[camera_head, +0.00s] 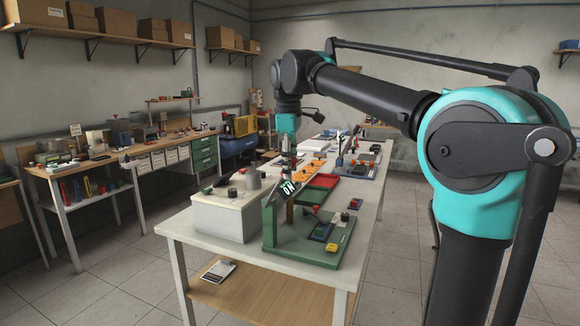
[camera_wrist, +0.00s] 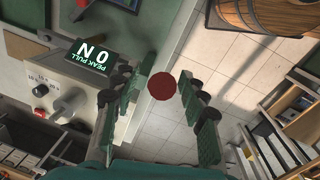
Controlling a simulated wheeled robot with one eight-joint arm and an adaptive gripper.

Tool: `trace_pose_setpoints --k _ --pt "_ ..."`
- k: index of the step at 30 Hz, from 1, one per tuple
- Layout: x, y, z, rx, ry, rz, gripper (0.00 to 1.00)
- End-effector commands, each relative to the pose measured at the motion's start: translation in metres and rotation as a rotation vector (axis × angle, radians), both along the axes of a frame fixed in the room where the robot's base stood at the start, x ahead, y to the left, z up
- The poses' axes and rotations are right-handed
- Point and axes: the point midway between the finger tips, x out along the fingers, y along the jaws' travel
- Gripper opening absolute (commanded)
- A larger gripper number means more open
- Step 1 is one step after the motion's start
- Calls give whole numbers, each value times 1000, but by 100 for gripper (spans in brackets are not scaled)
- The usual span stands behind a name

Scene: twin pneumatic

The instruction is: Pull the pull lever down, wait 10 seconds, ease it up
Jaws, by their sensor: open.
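A dark red round knob (camera_wrist: 161,86), apparently the end of the pull lever, shows between my fingers in the wrist view. My gripper (camera_wrist: 168,77) is open, one finger on each side of the knob. I cannot tell how deep the knob sits between them, and no contact is clear. A black display (camera_wrist: 92,62) marked "PEAK PULL" reads 0 N beside the left finger. The display also shows in the head view (camera_head: 288,188), tilted above a green stand (camera_head: 300,245) at the bench's near end. My gripper (camera_head: 286,156) is above it there; the lever itself is not clear.
A white box (camera_head: 223,218) with a grey cylinder stands left of the green stand. A red tray (camera_head: 322,181) and orange parts lie farther back on the white bench (camera_head: 357,230). A yellow block (camera_head: 333,247) sits on the stand's base. Open floor (camera_head: 400,262) lies right of the bench.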

Motion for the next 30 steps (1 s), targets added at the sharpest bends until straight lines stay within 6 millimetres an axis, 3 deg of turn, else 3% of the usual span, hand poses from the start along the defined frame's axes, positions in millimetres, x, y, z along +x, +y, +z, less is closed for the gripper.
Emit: trace_pose_setpoints --k 3,14,30 --pt "0 0 0 0 0 0 43" --pt "0 0 1 0 0 0 0" --pt "-2 -7 -3 38 -14 -2 0"
